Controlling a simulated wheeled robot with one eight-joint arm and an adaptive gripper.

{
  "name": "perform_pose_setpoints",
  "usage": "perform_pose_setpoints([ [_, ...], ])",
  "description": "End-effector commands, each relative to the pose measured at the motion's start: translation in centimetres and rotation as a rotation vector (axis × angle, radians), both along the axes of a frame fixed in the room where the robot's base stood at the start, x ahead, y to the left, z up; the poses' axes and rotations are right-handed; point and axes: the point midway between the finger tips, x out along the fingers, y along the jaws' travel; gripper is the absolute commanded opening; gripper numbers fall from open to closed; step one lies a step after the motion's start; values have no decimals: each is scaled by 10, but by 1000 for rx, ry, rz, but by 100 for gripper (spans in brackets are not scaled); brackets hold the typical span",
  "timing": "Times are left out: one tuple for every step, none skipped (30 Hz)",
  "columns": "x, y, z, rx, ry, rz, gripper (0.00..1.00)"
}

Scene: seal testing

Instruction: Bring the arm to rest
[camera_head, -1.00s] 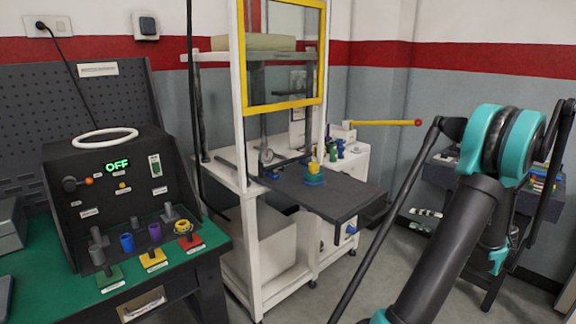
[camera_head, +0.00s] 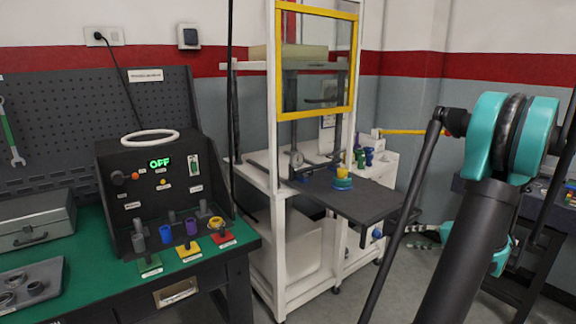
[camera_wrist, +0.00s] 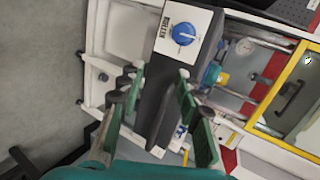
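My arm (camera_head: 465,240), with black links and teal joints, stands at the right of the head view, bent with its elbow up. In the wrist view my gripper (camera_wrist: 160,82) has its two green-padded fingers apart, with nothing held between them. Beyond the fingers are a dark plate and a white panel with a blue knob (camera_wrist: 183,33).
A press with a yellow-framed guard (camera_head: 350,62) stands at the centre, its dark table (camera_head: 365,205) sticking out forward. A black control box (camera_head: 122,172) reading OFF stands on the green bench (camera_head: 95,235) at left. A dark side table stands behind my arm. Floor shows between.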

Motion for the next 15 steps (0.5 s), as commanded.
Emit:
perform_pose_setpoints([
  [0, 22, -1, -30, 25, 25, 34],
  [-2, 33, -3, -51, 42, 37, 34],
  [-4, 50, -6, -83, 66, 57, 34],
  [-6, 63, -8, -112, 84, 73, 34],
  [-10, 76, -11, -141, 102, 90, 34],
  [-16, 94, -15, -184, 126, 112, 34],
  [-20, 106, -17, -216, 142, 130, 34],
  [-26, 118, -20, -250, 157, 147, 34],
  [-34, 133, -24, -297, 176, 170, 34],
  [-41, 144, -28, -333, 188, 189, 34],
  [-48, 154, -31, -369, 199, 206, 34],
  [-58, 166, -35, -420, 211, 231, 34],
  [-65, 175, -38, -458, 219, 248, 34],
  [-73, 183, -41, -497, 226, 266, 34],
  [-84, 192, -45, -548, 231, 290, 34],
])
